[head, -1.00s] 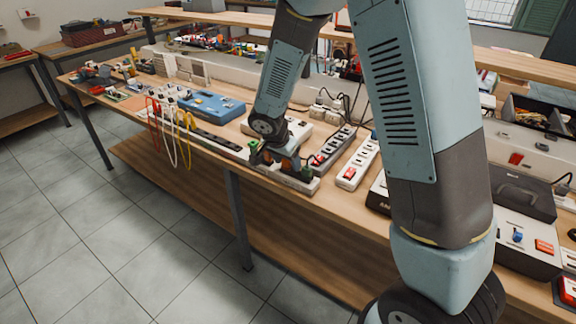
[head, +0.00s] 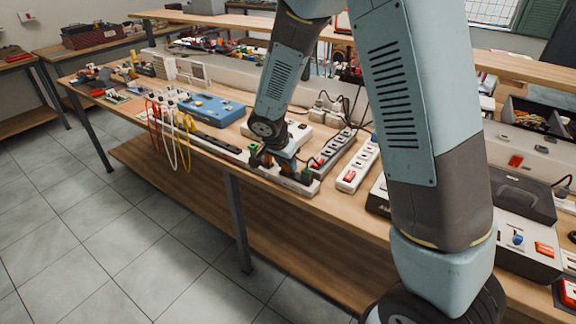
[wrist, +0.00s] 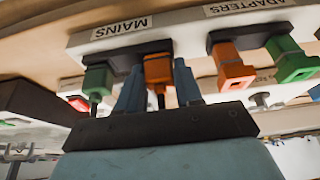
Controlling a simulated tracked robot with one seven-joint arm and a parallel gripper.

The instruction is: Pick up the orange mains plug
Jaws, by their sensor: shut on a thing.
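In the wrist view the orange mains plug (wrist: 158,70) sits between the two blue fingers of my gripper (wrist: 158,88), which is shut on it. The plug is at the black holder under the MAINS label (wrist: 122,28) on a pale strip (wrist: 185,32). A green plug (wrist: 96,80) stands left of the fingers in the same group. An orange adapter (wrist: 233,68) and a green adapter (wrist: 292,60) stand to the right under the ADAPTERS label. In the head view my gripper (head: 272,160) is low over the strip at the bench's front edge, and the plug is mostly hidden.
A white power strip (head: 358,166) and a grey one (head: 333,150) lie right of my gripper. A blue case (head: 210,108) and hanging red, white and yellow leads (head: 187,145) are to the left. The floor (head: 130,245) in front of the bench is clear.

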